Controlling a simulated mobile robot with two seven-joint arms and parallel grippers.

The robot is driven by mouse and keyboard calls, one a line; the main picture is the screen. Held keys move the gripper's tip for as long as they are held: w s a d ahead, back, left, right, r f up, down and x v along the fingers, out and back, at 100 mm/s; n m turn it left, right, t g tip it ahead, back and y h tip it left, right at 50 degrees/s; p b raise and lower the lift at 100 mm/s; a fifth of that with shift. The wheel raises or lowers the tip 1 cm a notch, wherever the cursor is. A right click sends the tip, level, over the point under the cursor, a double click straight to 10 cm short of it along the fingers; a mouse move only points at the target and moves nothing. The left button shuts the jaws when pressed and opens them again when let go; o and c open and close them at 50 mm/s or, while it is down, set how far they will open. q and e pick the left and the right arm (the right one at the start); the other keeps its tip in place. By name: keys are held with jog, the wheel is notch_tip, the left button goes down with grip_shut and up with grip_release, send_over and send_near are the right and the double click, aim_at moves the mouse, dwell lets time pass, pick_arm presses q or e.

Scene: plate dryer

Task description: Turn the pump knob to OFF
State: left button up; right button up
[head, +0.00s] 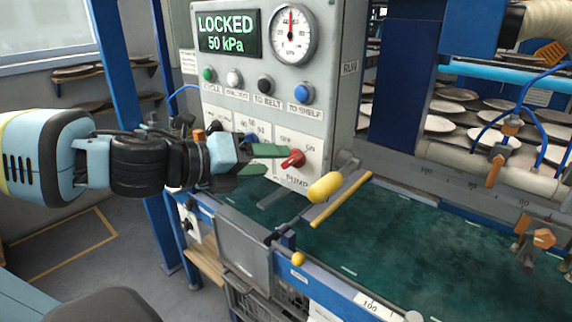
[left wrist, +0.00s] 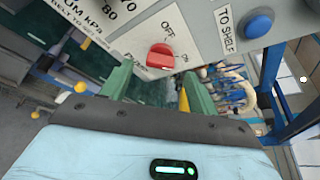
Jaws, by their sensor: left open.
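The red pump knob (head: 293,158) sits on the lower part of the grey control panel (head: 262,92), between OFF and ON labels and above the word PUMP. My left gripper (head: 268,160) is open, with its green fingers pointing at the panel just left of the knob. In the left wrist view the knob (left wrist: 161,57) shows beyond and between the open fingers (left wrist: 158,90). I see nothing held between them. Whether a finger touches the knob I cannot tell. The panel display (head: 228,32) reads LOCKED 50 kPa. My right gripper is not in view.
A yellow-handled lever (head: 325,187) sticks out below and right of the knob. Several round buttons, including a blue one (head: 304,93), sit above it. A green belt (head: 400,255) runs below right. Racks of plates (head: 440,123) stand behind right.

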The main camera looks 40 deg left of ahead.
aim_at(286, 161)
pick_arm(q)
jog(key=shift+f+b+x, duration=0.15)
jog(key=shift+b+x, duration=0.25)
jog(key=shift+x, duration=0.3)
jog(key=shift+f+b+x, duration=0.15)
jog(key=shift+b+x, duration=0.2)
jog(key=shift+x, duration=0.3)
jog(key=shift+w+d+b, duration=0.3)
jog(key=shift+w+b, duration=0.15)
jog(key=shift+w, duration=0.15)
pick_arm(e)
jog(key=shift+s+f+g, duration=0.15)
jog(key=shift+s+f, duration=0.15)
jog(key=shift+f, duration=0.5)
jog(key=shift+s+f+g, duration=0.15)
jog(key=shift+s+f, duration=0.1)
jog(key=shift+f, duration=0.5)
pick_arm(q)
jog(key=shift+r, duration=0.1)
jog(key=c, duration=1)
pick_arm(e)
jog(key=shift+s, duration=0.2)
